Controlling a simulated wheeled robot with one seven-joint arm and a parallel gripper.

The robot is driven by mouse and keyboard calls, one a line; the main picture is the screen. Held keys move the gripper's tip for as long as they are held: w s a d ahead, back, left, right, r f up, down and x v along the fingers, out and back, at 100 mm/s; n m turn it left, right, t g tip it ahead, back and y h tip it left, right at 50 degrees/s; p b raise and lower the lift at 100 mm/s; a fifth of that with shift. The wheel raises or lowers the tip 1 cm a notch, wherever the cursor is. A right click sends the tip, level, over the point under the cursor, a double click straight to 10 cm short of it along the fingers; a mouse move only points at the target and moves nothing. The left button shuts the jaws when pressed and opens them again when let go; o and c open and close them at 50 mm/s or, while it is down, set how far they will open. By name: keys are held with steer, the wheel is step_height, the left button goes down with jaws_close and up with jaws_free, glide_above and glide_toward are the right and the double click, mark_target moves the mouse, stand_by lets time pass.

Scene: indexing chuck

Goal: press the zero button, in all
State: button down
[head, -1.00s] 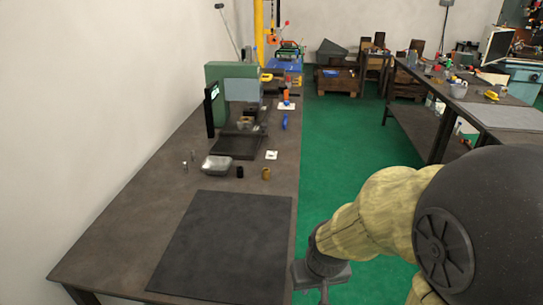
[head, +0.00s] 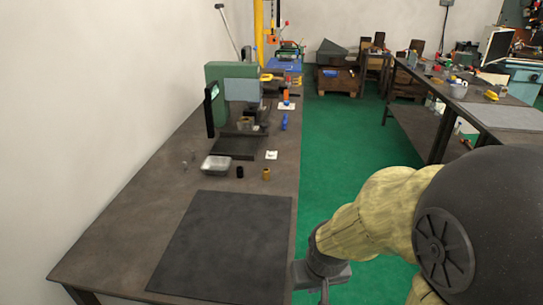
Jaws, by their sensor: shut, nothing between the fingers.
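A green machine (head: 215,76) with a grey block (head: 241,90) on its front stands at the back left of the bench. A dark upright panel (head: 209,110) with a small lit patch is on its left side. Small round brown parts (head: 243,122), perhaps the chuck, sit below the grey block. I cannot make out the zero button at this size. My gripper (head: 324,292) is low, beside the bench's right edge over the green floor, far from the machine. Its fingers are shut and empty, partly cut by the picture's lower edge.
The bench (head: 130,215) carries a black mat (head: 222,245), clear in front. Another bench (head: 440,135) is at right.

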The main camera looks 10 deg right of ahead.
steer(key=shift+r, duration=0.1)
stand_by(0.8)
steer(key=w+p+v, duration=0.2)
steer(key=p+v, duration=0.8)
steer(key=p, duration=0.1)
steer(key=shift+r, duration=0.55)
steer(key=shift+w, duration=0.15)
